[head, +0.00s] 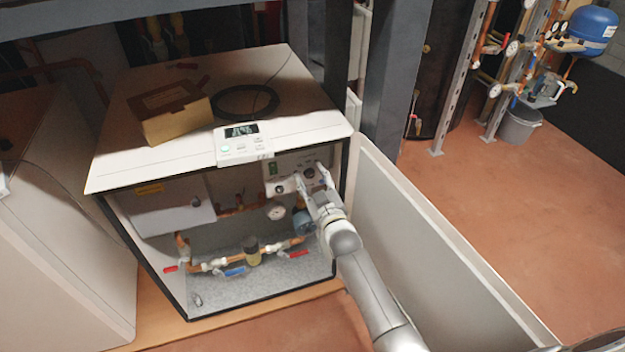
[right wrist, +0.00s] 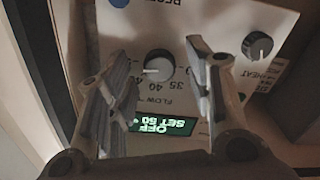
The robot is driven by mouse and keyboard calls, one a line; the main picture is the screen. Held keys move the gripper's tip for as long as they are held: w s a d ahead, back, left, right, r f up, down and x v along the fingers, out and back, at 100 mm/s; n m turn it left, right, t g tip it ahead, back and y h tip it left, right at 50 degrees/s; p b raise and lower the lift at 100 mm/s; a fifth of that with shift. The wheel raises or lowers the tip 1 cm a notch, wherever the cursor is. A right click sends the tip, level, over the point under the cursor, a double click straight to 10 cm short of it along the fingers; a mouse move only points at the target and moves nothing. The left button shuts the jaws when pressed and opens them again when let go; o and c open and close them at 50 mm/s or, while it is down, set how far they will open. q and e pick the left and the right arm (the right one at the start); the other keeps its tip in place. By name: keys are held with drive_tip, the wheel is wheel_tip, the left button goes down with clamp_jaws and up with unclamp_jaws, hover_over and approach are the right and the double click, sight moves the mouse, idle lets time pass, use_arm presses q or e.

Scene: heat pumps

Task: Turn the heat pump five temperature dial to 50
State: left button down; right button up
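The heat pump (head: 130,165) stands with its front open and its parts showing. My right gripper (head: 309,176) reaches its control panel (head: 318,158) from the lower right. In the right wrist view the panel is upside down. A dark round dial (right wrist: 158,65) with a white mark, marked FLOW with numbers such as 35 and 40, lies between the fingers of my right gripper (right wrist: 155,90). The fingers stand apart on either side, with gaps to the dial. A green display (right wrist: 160,126) appears to read OFF and SET 50. My left gripper is out of view.
A second dial (right wrist: 257,45), marked HEAT, sits beside the right finger. A white controller (head: 243,148), a cardboard box (head: 178,125) and a black cable coil (head: 245,101) lie on top. A removed panel (head: 415,245) stands right of the unit.

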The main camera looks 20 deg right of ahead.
drive_tip(key=shift+s, duration=0.2)
drive_tip(key=s, duration=1.1)
drive_tip(key=shift+s+d, duration=0.2)
drive_tip(key=shift+s, duration=0.1)
